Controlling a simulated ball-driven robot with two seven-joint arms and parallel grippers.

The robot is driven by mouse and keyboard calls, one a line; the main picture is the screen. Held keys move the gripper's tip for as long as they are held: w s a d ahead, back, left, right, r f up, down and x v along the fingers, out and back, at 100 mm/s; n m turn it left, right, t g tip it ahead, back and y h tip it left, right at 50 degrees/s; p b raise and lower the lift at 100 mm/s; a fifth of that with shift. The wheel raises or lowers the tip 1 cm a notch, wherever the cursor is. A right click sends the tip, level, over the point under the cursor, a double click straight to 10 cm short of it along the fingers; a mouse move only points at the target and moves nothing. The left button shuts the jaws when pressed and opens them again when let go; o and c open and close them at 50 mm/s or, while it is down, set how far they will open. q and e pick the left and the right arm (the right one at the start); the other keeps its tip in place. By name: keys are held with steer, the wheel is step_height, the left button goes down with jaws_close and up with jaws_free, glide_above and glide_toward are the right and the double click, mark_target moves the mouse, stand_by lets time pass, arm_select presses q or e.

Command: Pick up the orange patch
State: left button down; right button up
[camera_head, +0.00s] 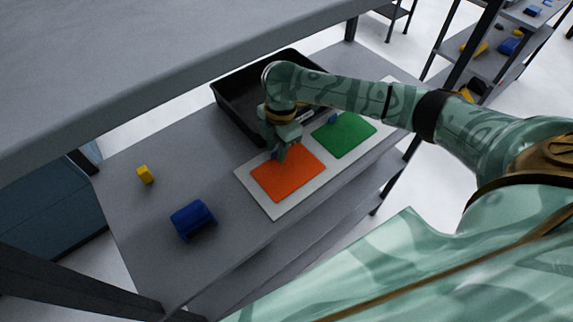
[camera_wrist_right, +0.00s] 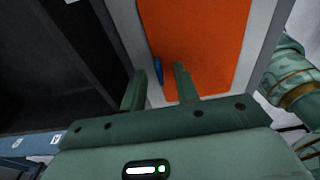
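The orange patch (camera_head: 288,174) lies flat on a white sheet (camera_head: 270,207) on the grey shelf. It fills the upper middle of the right wrist view (camera_wrist_right: 200,40). A small blue tab (camera_wrist_right: 158,70) stands at the patch's near left edge. My right gripper (camera_head: 279,155) points down over the patch's back left edge. In the right wrist view its two fingers (camera_wrist_right: 160,72) are apart, with the blue tab between them. I cannot tell whether either finger touches the tab. My left gripper is not in view.
A green patch (camera_head: 344,134) with a blue tab (camera_head: 333,118) lies right of the orange one. A black tray (camera_head: 236,112) stands behind. A blue object (camera_head: 192,219) and a yellow block (camera_head: 145,175) sit on the left.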

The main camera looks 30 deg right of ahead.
steer(key=shift+f, duration=0.45)
steer(key=shift+r, duration=0.15)
jaws_close()
steer(key=shift+r, duration=0.1)
